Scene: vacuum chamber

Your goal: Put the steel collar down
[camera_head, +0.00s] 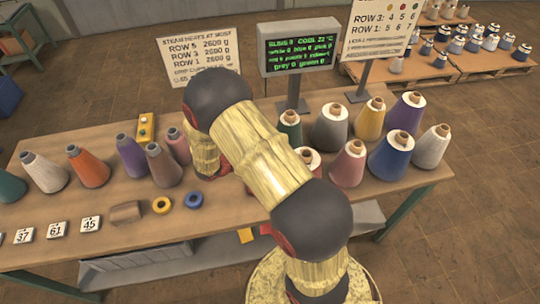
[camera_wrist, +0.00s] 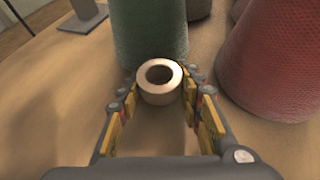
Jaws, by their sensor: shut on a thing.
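The steel collar (camera_wrist: 160,92), a pale short ring with a dark round hole, sits between the fingertips of my gripper (camera_wrist: 161,86) in the wrist view. The fingers are closed on its two sides. The collar is upright, with its hole facing up, close in front of a green yarn cone (camera_wrist: 149,30). I cannot tell whether its underside touches the tabletop (camera_wrist: 50,110). In the head view my own arm hides the gripper and the collar.
A red cone (camera_wrist: 275,60) stands close on the right in the wrist view. In the head view, several cones crowd the right of the table (camera_head: 130,242). A yellow ring (camera_head: 162,205), a blue ring (camera_head: 193,200) and number tags (camera_head: 57,228) lie front left. A screen (camera_head: 298,46) stands behind.

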